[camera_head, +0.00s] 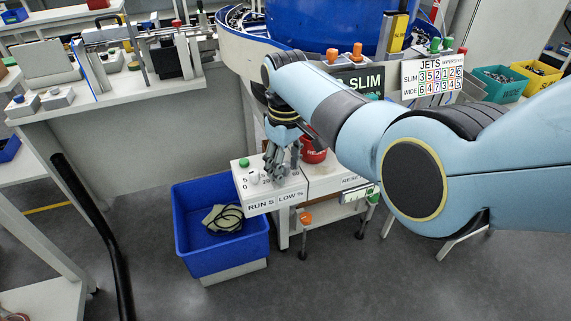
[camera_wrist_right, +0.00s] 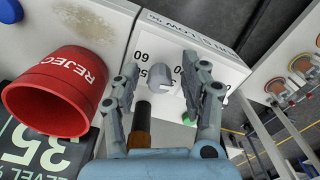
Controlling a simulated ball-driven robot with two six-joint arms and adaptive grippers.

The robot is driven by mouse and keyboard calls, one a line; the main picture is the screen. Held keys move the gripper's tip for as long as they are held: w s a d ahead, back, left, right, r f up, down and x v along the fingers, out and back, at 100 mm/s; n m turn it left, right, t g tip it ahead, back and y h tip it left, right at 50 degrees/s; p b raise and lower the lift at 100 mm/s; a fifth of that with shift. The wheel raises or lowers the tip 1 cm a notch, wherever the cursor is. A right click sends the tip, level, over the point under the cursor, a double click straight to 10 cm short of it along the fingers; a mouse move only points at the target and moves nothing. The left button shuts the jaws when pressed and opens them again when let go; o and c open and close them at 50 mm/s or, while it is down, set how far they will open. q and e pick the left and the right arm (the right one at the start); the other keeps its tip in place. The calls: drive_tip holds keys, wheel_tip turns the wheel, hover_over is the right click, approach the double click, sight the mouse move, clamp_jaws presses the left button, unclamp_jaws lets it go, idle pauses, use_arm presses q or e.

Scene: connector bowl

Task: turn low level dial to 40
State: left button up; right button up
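The low level dial (camera_wrist_right: 160,78) is a grey knob on a white panel with printed numbers, 60 among them, in the right wrist view. In the head view the control box (camera_head: 262,206) carries RUN and LOW % labels, and my gripper hides much of its top. My right gripper (camera_head: 278,172) is over that box. In the right wrist view its fingers (camera_wrist_right: 160,66) are apart, one on each side of the dial; I cannot tell if they touch it. The dial's exact setting is not readable. My left gripper is not in view.
A red REJECT cup (camera_wrist_right: 58,90) stands close beside the gripper. A green button (camera_head: 244,162) is on the box. A blue bin (camera_head: 190,257) with a cable stands below left. The SLIM sign (camera_head: 362,82) and blue bowl (camera_head: 330,25) are behind my arm.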

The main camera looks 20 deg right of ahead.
clamp_jaws()
drive_tip(key=shift+m, duration=0.3)
drive_tip(key=m+p, duration=0.2)
drive_tip(key=shift+r+m, duration=0.1)
drive_tip(key=shift+m, duration=0.3)
drive_tip(key=m+p, duration=0.1)
drive_tip(key=m, duration=0.2)
drive_tip(key=shift+m, duration=0.3)
drive_tip(key=m+p, duration=0.1)
drive_tip(key=m, duration=0.5)
drive_tip(key=shift+a, duration=0.1)
drive_tip(key=m, duration=0.6)
drive_tip(key=shift+m, duration=0.4)
